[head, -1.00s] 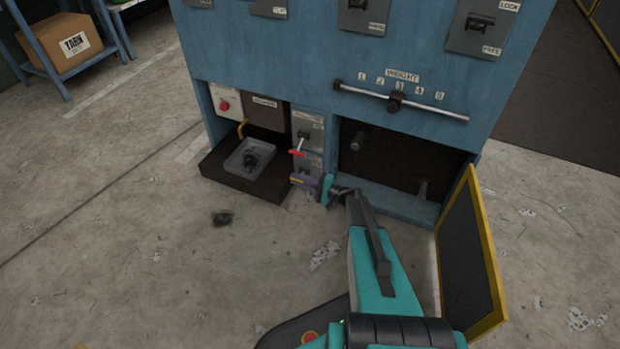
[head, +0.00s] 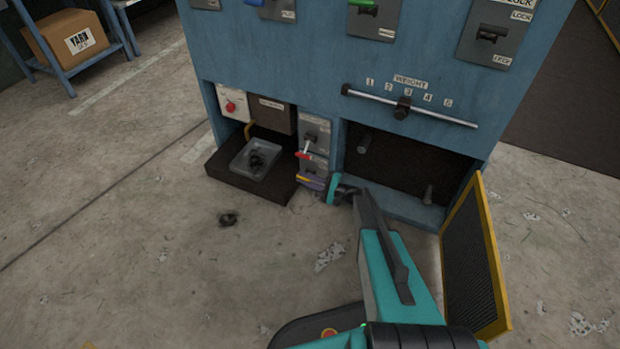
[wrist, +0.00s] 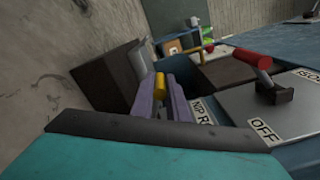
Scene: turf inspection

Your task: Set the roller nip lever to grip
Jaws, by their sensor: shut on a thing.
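The roller nip lever has a yellow handle, which shows in the head view (head: 303,179) and in the wrist view (wrist: 160,82). It is on the lower small grey plate of the blue machine, whose label (wrist: 203,113) is partly hidden and reads "NIP R". My gripper (head: 311,184) has purple fingers, also in the wrist view (wrist: 160,92). They are shut on the yellow handle from its two sides. The gripper covers much of the lever's plate, so the lever's exact setting and its grip mark cannot be read.
A red-handled lever (head: 304,156) sits just above on a plate marked OFF (wrist: 265,131). A grey tray (head: 237,163) is left of my gripper. A yellow-framed door (head: 494,265) stands open at right. The floor in front is mostly clear.

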